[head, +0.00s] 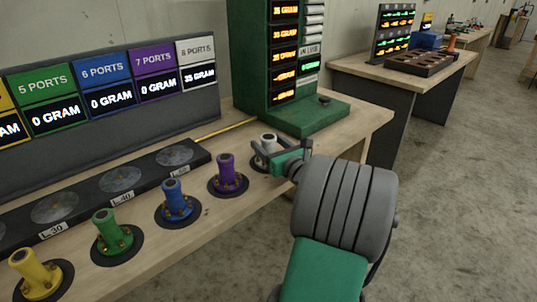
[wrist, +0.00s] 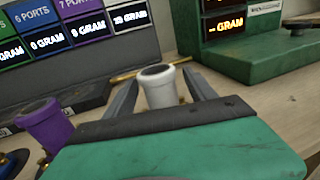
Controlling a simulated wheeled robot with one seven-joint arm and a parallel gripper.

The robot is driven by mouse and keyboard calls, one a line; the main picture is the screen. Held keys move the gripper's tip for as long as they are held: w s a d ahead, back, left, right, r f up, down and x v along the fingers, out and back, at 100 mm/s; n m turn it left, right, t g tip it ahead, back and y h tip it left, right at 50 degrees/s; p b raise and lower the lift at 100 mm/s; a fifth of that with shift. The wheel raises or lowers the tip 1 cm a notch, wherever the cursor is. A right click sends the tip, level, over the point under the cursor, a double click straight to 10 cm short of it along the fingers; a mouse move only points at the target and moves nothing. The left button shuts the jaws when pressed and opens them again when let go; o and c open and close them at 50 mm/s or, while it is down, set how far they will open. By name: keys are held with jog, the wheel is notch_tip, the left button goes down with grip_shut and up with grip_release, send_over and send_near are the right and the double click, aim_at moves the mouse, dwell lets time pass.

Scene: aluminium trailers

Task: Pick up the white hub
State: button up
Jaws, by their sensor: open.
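The white hub (head: 267,143) stands upright on a dark round pad (head: 258,163) at the right end of a row of coloured hubs. In the wrist view the white hub (wrist: 160,86) rises between the two fingers, with its open round top showing and its base hidden behind the green gripper body. My gripper (head: 268,156) is open, with one finger on each side of the hub. A gap shows beside the hub in the wrist view (wrist: 163,92), and I cannot tell whether either finger touches it.
The purple hub (head: 228,174) stands close to the left, then the blue hub (head: 174,200), green hub (head: 111,231) and yellow hub (head: 36,272). A green display stand (head: 250,60) is behind. A display panel (head: 108,85) stands along the bench's back. A second table (head: 440,80) is farther right.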

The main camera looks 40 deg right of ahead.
jog(key=shift+c, duration=0.2)
grip_shut()
dwell(0.4)
jog(key=shift+r, duration=0.15)
